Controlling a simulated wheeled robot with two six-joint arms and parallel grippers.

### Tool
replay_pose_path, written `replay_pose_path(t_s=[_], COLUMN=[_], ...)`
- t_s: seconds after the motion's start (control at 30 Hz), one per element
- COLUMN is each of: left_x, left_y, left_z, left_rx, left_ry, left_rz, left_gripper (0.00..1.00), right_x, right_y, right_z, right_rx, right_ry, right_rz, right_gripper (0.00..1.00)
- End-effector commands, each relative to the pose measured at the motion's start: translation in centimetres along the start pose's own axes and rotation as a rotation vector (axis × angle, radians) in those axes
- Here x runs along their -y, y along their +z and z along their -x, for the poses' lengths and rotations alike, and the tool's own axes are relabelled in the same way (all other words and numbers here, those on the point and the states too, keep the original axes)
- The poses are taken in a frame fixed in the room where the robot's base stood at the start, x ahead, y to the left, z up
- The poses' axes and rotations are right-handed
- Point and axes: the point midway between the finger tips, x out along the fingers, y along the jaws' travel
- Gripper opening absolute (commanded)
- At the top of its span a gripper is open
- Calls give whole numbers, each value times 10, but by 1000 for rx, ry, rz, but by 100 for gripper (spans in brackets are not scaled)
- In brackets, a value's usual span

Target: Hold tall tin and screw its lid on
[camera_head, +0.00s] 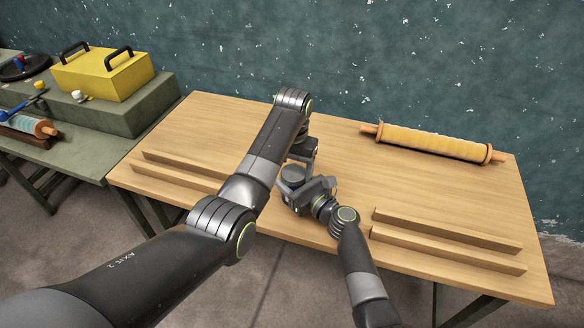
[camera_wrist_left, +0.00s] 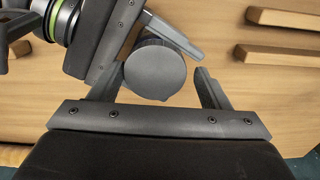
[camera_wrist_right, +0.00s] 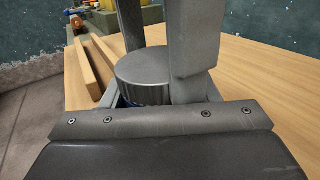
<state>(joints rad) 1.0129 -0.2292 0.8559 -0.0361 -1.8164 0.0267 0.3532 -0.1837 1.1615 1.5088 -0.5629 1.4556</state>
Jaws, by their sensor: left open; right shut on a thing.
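The tin's grey, ridged lid (camera_wrist_right: 145,75) sits level over the tall tin. Only a small blue part of the tin (camera_wrist_right: 127,103) shows beneath it in the right wrist view. My right gripper (camera_head: 308,195) is shut on the tin from the side. My left gripper (camera_wrist_left: 162,72) reaches down from above, open, with a finger on either side of the lid. A clear gap shows between the lid and one finger. The lid (camera_head: 293,173) also shows in the head view. Whether the lid is threaded on cannot be told; the tin's lower part is hidden.
Wooden strips lie on the table (camera_head: 345,180) at the left (camera_head: 180,175) and the right (camera_head: 450,240). A rolling-pin-like roller (camera_head: 430,142) lies at the back right. A green side bench (camera_head: 130,110) holds a yellow box (camera_head: 103,75). The table's middle right is clear.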

Motion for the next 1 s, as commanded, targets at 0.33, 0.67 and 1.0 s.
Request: replay_pose_path(t_s=[0.33,0.67,1.0], left_x=[-8,-6,-4], left_y=[0,0,0], left_z=[9,46,46], left_rx=[0,0,1], left_ry=[14,10,7], left_rz=[-11,-9,0], left_gripper=[80,80,75], right_x=[-3,-2,-1], right_y=[3,1,2], right_z=[-3,-2,-1], right_rx=[4,1,3], right_ry=[6,3,2], right_rz=[-1,-1,0], right_gripper=[0,0,0])
